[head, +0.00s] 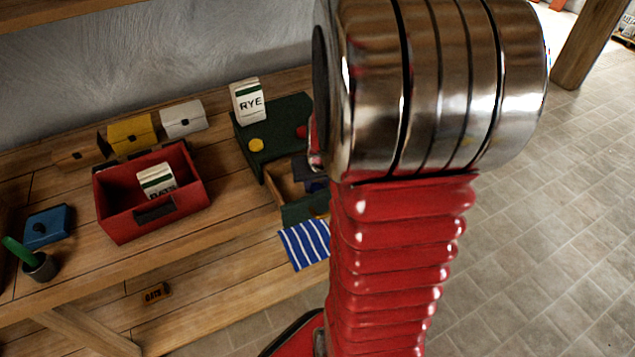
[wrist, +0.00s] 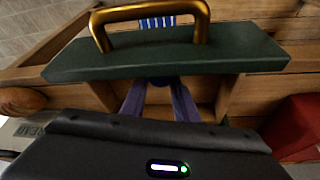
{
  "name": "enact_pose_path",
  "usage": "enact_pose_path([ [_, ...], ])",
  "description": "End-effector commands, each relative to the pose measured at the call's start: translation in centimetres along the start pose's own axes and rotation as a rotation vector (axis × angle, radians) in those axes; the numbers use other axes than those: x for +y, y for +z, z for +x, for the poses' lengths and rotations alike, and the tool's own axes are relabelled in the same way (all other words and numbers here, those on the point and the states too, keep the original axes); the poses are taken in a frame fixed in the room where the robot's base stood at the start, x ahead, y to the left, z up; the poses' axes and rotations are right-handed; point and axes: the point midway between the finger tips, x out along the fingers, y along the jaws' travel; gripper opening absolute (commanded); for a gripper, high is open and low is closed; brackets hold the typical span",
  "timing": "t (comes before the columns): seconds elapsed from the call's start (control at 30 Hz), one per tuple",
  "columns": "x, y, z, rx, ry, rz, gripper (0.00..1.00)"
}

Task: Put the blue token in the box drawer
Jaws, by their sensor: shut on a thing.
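The green box (head: 275,125) stands on the bench with its drawer pulled out. The drawer's green front (head: 303,209) also shows in the wrist view (wrist: 190,55) with a brass handle (wrist: 150,12). My gripper (wrist: 160,88) points down into the open drawer, behind its front. Its fingers are shut on the blue token (wrist: 160,82), of which only a dark blue sliver shows below the drawer front's edge. I cannot tell whether the token touches the drawer floor. In the head view my arm hides part of the box and drawer.
A RYE bag (head: 248,101), a yellow token (head: 256,145) and a red token (head: 302,131) are on the box. A red crate (head: 118,214) holding a bag stands left. A striped cloth (head: 304,244) lies before the drawer. A blue lidded item (head: 48,226) is farther left.

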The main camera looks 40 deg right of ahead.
Motion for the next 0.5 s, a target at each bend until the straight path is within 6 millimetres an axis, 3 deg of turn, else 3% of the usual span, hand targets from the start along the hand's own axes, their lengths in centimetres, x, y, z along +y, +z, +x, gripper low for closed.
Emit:
enact_pose_path([
  [0.3,0.03,0.09,0.19,0.000,0.000,0.001,0.04],
  [0.33,0.03,0.08,0.19,0.000,0.000,0.001,0.29],
  [0.5,0.04,0.08,0.16,0.000,0.000,0.001,0.41],
])
